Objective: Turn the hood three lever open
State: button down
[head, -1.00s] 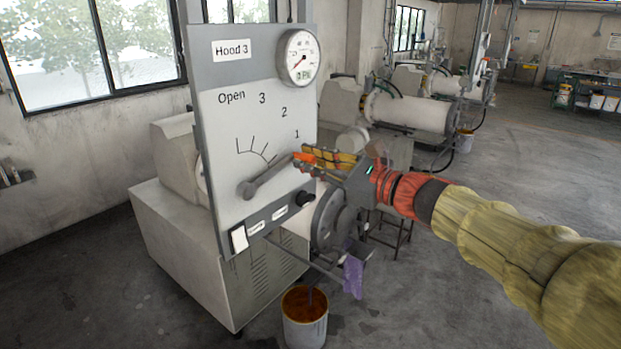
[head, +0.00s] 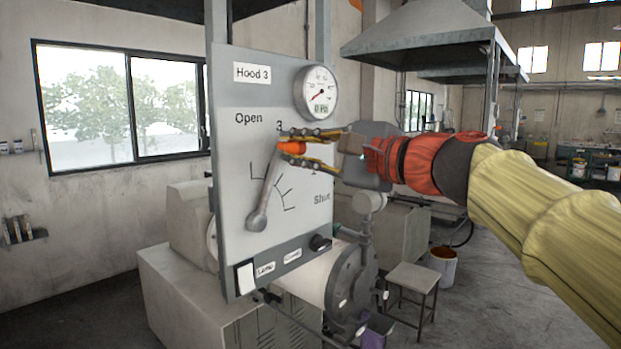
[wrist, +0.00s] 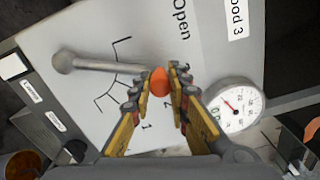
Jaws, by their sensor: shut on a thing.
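The Hood 3 panel (head: 232,150) is a pale board with a dial scale marked Open at upper left and Shut at lower right. Its grey lever (head: 267,190) pivots at the lower left and points up and slightly right, near the 3 mark. My gripper (head: 292,146) is shut on the lever's orange knob (head: 289,148), with a finger on either side. In the wrist view the orange knob (wrist: 159,82) sits between the fingertips, and the lever (wrist: 105,65) runs left to its pivot. The 2 mark is covered by my gripper in the head view.
A round gauge (head: 317,92) sits at the panel's upper right, close above my gripper. A black knob (head: 320,243) and a white switch (head: 245,277) are along the lower edge. A stool (head: 412,285) and a bucket (head: 442,262) stand at right.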

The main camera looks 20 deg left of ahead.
jog(key=s+n+b, duration=0.1)
jog(key=s+a+n+b, duration=0.1)
jog(key=s+r+n+b, duration=0.1)
jog(key=shift+s+a, duration=0.2)
jog(key=shift+s, duration=0.1)
jog(key=shift+s+a+r+n+b, duration=0.1)
jog(key=shift+s+a+n+b, duration=0.15)
jog(key=shift+s+n+b, duration=0.25)
jog(key=shift+s+a+r+n+b, duration=0.1)
jog(key=shift+s+a+n+b, duration=0.1)
jog(key=shift+s+n+b, duration=0.25)
jog(key=c, duration=1.9)
grip_release()
jog(key=shift+s, duration=0.1)
jog(key=shift+o, duration=1.2)
jog(key=shift+d, duration=0.1)
